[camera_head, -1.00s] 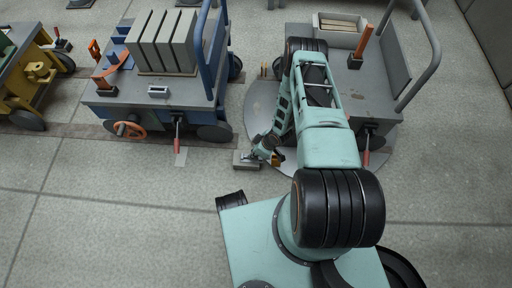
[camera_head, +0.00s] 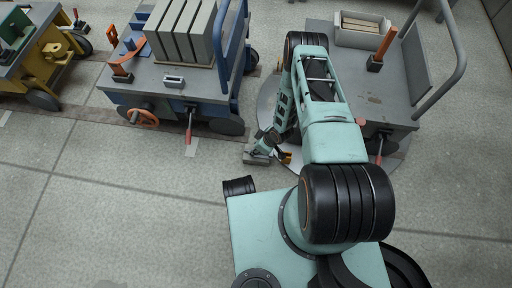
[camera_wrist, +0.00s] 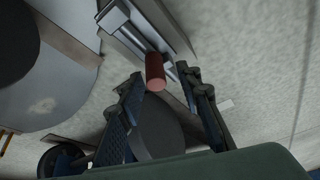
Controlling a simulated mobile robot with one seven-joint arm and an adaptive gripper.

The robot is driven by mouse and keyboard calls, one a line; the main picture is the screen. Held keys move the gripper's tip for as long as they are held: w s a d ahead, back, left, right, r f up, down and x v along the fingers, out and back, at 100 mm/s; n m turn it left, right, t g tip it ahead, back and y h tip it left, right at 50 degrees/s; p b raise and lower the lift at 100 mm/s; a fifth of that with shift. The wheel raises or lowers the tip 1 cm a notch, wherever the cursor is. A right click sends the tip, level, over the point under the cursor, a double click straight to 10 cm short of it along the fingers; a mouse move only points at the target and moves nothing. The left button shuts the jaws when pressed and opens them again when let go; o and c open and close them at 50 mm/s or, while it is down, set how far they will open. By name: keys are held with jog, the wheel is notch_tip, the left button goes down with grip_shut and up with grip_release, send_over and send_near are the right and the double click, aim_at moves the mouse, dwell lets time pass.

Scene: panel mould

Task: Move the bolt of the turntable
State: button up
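The turntable (camera_head: 266,105) is a flat grey disc in the floor, mostly hidden by my arm and the cart on it. In the wrist view the turntable (camera_wrist: 60,105) shows at left. The bolt (camera_wrist: 155,72) has a red-brown round knob and sits in a grey metal housing (camera_wrist: 125,25) beside the disc's rim. In the head view this housing (camera_head: 256,158) is a small grey block at the disc's edge. My gripper (camera_wrist: 160,75) is open, its two dark fingers on either side of the knob. Whether a finger touches it is unclear.
A grey cart (camera_head: 387,99) with an orange lever and a box stands on the turntable. A blue cart (camera_head: 165,92) loaded with grey slabs stands at left, and a yellow cart (camera_head: 50,60) farther left. The floor (camera_head: 120,200) at front left is clear.

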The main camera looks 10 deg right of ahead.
jog(key=shift+d+r, duration=0.1)
jog(key=v, duration=1.1)
jog(key=shift+r, duration=0.4)
jog(key=shift+s, duration=0.1)
